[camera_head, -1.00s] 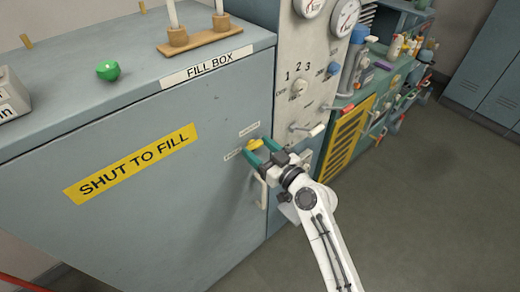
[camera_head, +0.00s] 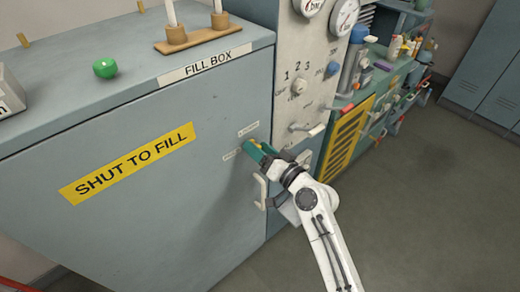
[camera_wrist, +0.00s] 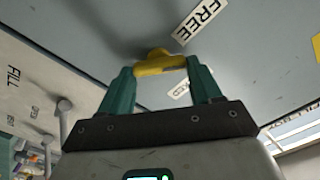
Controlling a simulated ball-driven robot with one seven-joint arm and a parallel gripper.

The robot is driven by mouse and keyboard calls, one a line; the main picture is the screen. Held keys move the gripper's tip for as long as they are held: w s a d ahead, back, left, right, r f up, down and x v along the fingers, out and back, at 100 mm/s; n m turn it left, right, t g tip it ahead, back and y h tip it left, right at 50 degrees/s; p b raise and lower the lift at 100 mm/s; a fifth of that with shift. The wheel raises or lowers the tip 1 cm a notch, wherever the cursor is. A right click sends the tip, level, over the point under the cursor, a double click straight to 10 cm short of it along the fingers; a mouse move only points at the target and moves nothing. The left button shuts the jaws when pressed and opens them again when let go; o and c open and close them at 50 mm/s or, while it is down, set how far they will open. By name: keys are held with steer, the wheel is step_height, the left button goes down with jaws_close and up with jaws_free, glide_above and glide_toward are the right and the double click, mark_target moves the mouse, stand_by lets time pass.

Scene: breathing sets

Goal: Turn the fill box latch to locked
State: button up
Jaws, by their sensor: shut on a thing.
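The fill box (camera_head: 150,220) is a large grey-blue cabinet with a yellow "SHUT TO FILL" strip on its front. Its small yellow latch (camera_wrist: 160,62) sits on the front panel, between two small white labels in the head view. My gripper (camera_wrist: 160,72) has its green fingers shut on the latch, one finger at each end. In the head view my gripper (camera_head: 256,149) reaches the panel from the lower right, and its fingers mostly hide the latch. The "FREE" label (camera_wrist: 200,20) is readable beside the latch in the wrist view; the other label (camera_wrist: 178,90) is partly hidden.
A pale handle (camera_head: 261,191) stands out from the panel just below my gripper. A gauge panel (camera_head: 300,85) with knobs and levers adjoins on the right. A green ball-shaped knob (camera_head: 105,68) is on the box top. The floor at right is clear.

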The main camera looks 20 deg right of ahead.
steer(key=shift+m, duration=0.6)
steer(key=o, duration=1.1)
steer(key=shift+c, duration=0.2)
steer(key=b+v, duration=0.2)
steer(key=v, duration=0.8)
steer(key=shift+s+d+b, duration=0.15)
steer(key=shift+s+b, duration=0.2)
steer(key=shift+s, duration=0.05)
